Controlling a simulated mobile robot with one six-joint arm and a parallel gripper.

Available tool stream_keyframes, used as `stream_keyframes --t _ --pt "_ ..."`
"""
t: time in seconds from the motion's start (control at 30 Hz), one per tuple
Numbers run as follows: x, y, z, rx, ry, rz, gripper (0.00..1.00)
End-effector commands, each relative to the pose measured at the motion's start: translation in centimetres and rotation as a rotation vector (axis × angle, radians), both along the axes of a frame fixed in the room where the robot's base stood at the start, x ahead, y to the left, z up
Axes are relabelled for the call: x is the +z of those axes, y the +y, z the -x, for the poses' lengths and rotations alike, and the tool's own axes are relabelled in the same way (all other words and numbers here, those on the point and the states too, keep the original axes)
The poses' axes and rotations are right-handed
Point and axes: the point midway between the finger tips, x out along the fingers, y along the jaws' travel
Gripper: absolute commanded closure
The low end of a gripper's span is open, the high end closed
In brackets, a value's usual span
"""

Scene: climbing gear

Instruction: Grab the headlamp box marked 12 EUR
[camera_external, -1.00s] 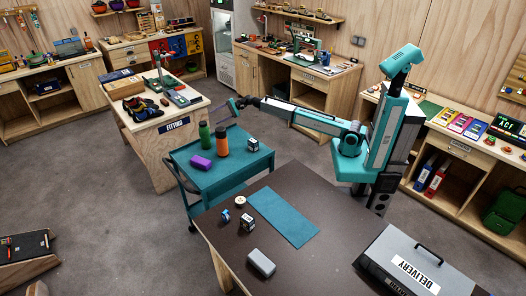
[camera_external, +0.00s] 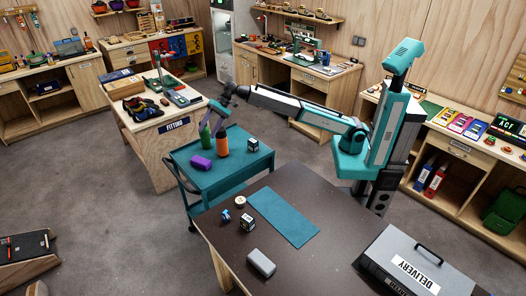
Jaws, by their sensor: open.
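A small black-and-white box (camera_external: 253,145) stands on the teal cart, right of the bottles. Another small black-and-white box (camera_external: 247,223) stands on the dark table in front. The print on both is too small to read, so I cannot tell which is marked 12 EUR. My gripper (camera_external: 210,118) points down over the left part of the cart, in front of or above the green bottle (camera_external: 205,140) in the picture. It is open and nothing shows in it. It is apart from both boxes, and its fingertips are hard to make out.
The teal cart (camera_external: 235,178) also bears an orange bottle (camera_external: 222,147) and a purple item (camera_external: 201,163). The dark table (camera_external: 325,215) holds a teal mat (camera_external: 283,216), small round items, a grey case (camera_external: 262,263) and a DELIVERY box (camera_external: 412,265). The table's right middle is clear.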

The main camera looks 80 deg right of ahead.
Motion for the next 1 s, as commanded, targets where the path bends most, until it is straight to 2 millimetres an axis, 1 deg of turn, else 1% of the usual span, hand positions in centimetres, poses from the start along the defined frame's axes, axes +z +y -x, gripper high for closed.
stream_keyframes --t 0.03,0.1,0.3,0.5,0.7,0.83,1.0 --pt "-1.0 1.6 0.3 0.031 -0.009 0.056 0.42" --pt "-3.0 3.1 0.5 0.074 -0.029 0.15 0.42" --pt "-8.4 6.6 1.4 0.21 -0.094 0.414 0.42" --pt "-12.7 9.7 2.5 0.362 -0.161 0.679 0.42" --pt "-16.0 12.7 3.9 0.526 -0.23 0.944 0.42" --pt "-17.5 14.6 5.0 0.638 -0.275 1.116 0.42" --pt "-18.7 17.2 6.5 0.785 -0.334 1.343 0.42"
